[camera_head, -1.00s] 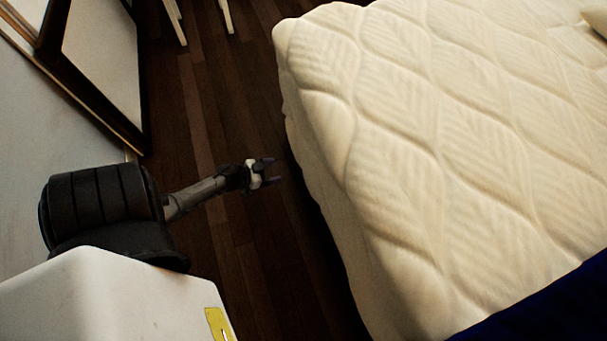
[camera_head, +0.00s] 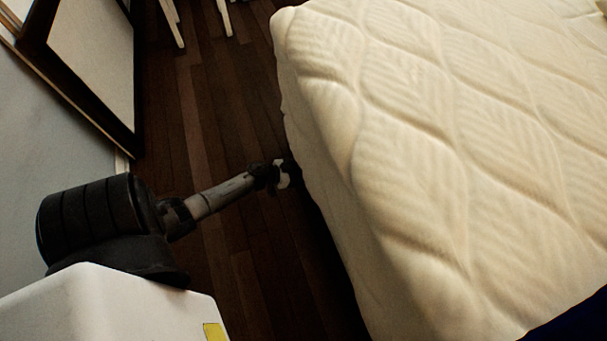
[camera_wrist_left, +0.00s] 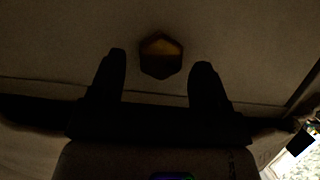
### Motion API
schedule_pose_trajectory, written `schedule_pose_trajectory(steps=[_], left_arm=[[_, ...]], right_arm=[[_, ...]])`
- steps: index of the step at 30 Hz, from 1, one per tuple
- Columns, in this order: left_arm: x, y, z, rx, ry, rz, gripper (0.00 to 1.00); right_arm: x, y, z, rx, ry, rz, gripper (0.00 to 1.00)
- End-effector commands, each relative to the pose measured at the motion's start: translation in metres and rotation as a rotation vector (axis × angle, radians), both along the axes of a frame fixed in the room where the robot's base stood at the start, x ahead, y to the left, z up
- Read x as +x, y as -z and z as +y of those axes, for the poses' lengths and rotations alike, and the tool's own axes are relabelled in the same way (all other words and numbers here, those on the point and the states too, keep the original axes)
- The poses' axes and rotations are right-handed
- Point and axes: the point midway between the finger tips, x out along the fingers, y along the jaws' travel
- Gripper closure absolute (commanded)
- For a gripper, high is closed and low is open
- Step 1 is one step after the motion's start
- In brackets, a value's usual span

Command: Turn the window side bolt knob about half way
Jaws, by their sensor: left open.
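A dark hexagonal bolt knob with a dim amber face (camera_wrist_left: 160,56) shows in the left wrist view, set against a dull, shadowed surface. My left gripper (camera_wrist_left: 160,63) is open, with one dark finger to the left of the knob and one to the right. Gaps show between the knob and both fingers. I cannot tell how far the knob lies beyond the fingertips. In the head view my left gripper (camera_head: 291,174) is low beside the bed's side, its tips lost in shadow. The knob is hidden there. My right gripper is not in view.
The bed with a cream quilted mattress (camera_head: 420,120) fills the right of the head view, with dark blue cloth at the lower right. Dark wooden floor (camera_head: 215,110) lies between bed and wall. A dark-framed panel (camera_head: 95,60) leans at the upper left. White legs stand at the top.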

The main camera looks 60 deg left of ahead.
Motion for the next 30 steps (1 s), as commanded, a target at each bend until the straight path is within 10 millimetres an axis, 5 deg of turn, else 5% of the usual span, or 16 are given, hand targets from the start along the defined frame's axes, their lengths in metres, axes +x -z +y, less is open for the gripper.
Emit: schedule_pose_trajectory(steps=[17,30], left_arm=[[0.016,0.006,-0.002,0.0,0.0,0.0,0.3],[0.015,0.006,-0.002,0.0,0.0,0.0,0.72]], right_arm=[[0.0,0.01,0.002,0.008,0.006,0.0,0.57],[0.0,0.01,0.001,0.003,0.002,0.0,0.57]])
